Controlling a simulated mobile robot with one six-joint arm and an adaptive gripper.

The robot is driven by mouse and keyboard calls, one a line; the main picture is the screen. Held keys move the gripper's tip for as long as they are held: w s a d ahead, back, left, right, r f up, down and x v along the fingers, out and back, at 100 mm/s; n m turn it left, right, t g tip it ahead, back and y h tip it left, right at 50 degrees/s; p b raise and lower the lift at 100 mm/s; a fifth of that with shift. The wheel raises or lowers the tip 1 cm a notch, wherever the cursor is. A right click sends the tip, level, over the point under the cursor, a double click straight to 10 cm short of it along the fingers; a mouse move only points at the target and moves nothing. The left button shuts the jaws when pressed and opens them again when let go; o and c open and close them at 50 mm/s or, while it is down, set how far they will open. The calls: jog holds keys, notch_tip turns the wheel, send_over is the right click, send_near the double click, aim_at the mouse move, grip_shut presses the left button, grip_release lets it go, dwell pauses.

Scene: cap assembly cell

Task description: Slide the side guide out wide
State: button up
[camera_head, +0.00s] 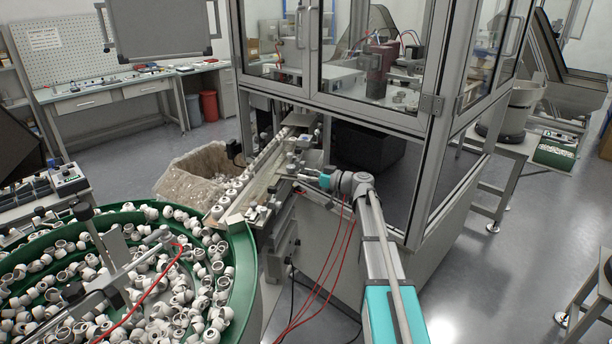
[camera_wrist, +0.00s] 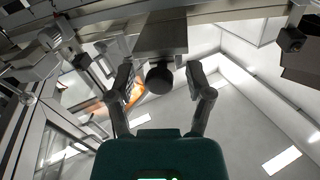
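My gripper (camera_wrist: 159,68) is open, with its two dark fingers spread apart in the wrist view. A round black knob (camera_wrist: 160,78) sits between the fingers, with a visible gap on each side. The knob is at the end of a grey metal block (camera_wrist: 160,38) below a long metal rail (camera_wrist: 225,12). This looks like the side guide's handle, but I cannot be sure. In the head view my gripper (camera_head: 322,180) is at the right side of the feed track (camera_head: 262,182). The knob is too small to make out there.
A green bowl (camera_head: 246,262) full of white caps stands at the left front. A crate (camera_head: 190,176) is left of the track. The glazed machine frame (camera_head: 432,135) rises close behind and right of my arm. Red hoses (camera_head: 325,270) hang below the arm.

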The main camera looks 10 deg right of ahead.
grip_shut()
jog(key=shift+d, duration=0.1)
jog(key=shift+v, duration=0.95)
jog(key=shift+o, duration=0.7)
grip_release()
jog(key=shift+w, duration=0.1)
jog(key=shift+d, duration=0.1)
jog(key=v, duration=1.2)
